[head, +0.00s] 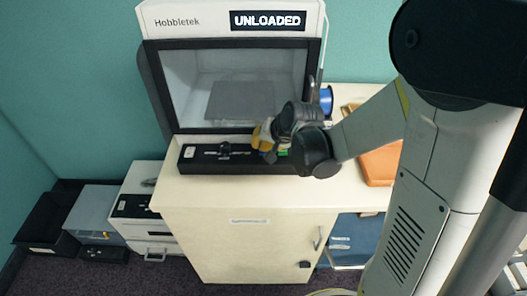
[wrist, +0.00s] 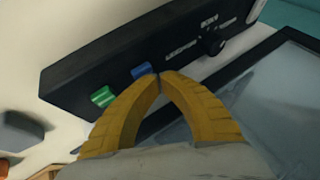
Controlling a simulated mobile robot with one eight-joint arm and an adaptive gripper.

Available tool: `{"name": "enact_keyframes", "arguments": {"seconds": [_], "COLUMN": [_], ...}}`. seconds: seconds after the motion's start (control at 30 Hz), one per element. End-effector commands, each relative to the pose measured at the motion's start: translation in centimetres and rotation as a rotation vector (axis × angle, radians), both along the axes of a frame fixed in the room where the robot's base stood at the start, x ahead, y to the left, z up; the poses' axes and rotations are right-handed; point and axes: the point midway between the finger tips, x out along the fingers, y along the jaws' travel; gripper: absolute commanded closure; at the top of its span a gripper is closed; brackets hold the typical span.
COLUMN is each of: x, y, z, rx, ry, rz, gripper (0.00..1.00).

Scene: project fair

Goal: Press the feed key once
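The white Hobbletek machine (head: 178,30) stands on a cabinet, and its display (head: 267,20) reads "UNLOADED". A black control panel (head: 230,167) runs along its front. In the wrist view the panel (wrist: 85,62) carries a green key (wrist: 103,96), a blue key (wrist: 143,72) and a black knob (wrist: 212,42). No legible label tells me which is the feed key. My gripper (wrist: 158,77) has its yellow fingertips together, with nothing seen between them. The tips are right beside the blue key; I cannot tell whether they touch it. In the head view my gripper (head: 262,142) is over the panel's right part.
The machine's window (head: 190,85) is just behind my gripper. A blue spool (head: 326,100) and an orange tray (head: 380,165) are on the right of the cabinet top (head: 190,192). A smaller white machine (head: 140,205) and dark bins (head: 45,215) stand at the left.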

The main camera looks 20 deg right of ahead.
Motion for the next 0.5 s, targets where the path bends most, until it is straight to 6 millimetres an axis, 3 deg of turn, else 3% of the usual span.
{"name": "enact_keyframes", "arguments": {"seconds": [0.5], "x": [0.0], "y": [0.01], "z": [-0.48], "rx": [0.0], "ry": [0.0], "rz": [0.0], "gripper": [1.0]}}
